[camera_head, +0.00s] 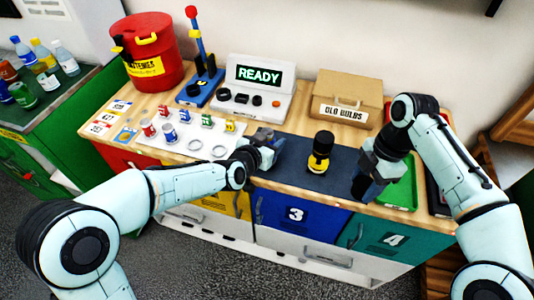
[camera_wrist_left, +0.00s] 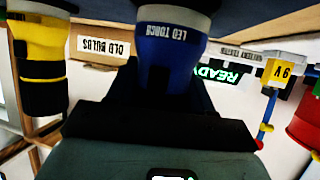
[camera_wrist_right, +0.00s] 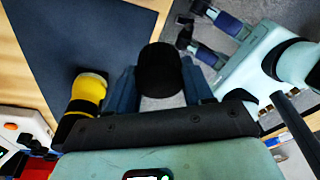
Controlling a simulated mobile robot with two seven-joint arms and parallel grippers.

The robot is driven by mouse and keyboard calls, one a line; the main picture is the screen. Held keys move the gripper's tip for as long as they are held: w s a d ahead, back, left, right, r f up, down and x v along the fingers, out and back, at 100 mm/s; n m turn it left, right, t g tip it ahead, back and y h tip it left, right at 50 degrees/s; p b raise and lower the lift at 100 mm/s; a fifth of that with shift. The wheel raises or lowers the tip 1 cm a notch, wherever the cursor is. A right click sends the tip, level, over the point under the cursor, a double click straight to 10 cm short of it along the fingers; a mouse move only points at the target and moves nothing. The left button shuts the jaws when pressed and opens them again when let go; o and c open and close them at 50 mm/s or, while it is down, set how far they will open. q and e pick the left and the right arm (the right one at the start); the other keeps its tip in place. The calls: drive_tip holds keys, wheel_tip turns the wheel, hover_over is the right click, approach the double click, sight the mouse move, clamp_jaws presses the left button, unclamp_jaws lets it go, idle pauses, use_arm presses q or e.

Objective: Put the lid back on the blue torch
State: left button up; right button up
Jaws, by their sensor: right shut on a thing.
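The blue torch (camera_wrist_left: 165,50) shows in the left wrist view, its printed label upside down, between the fingers of my left gripper (camera_wrist_left: 163,90). My right gripper (camera_head: 367,188) is over the mat's right end. It is shut on a round black piece (camera_wrist_right: 160,68), which looks like the lid; a grey part shows below it. I cannot see the torch's open end.
A yellow torch (camera_head: 320,152) stands on the dark mat (camera_head: 297,168) between my grippers. A white tray (camera_head: 180,149) with small batteries lies left. Behind are the READY console (camera_head: 258,75), the old bulbs box (camera_head: 348,95) and a red bucket (camera_head: 160,75). A green tray (camera_head: 403,190) lies right.

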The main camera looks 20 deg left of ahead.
sight(270, 132)
use_arm(q)
drive_tip(key=c, duration=0.3)
drive_tip(key=shift+c, duration=0.2)
drive_tip(key=shift+r, duration=0.2)
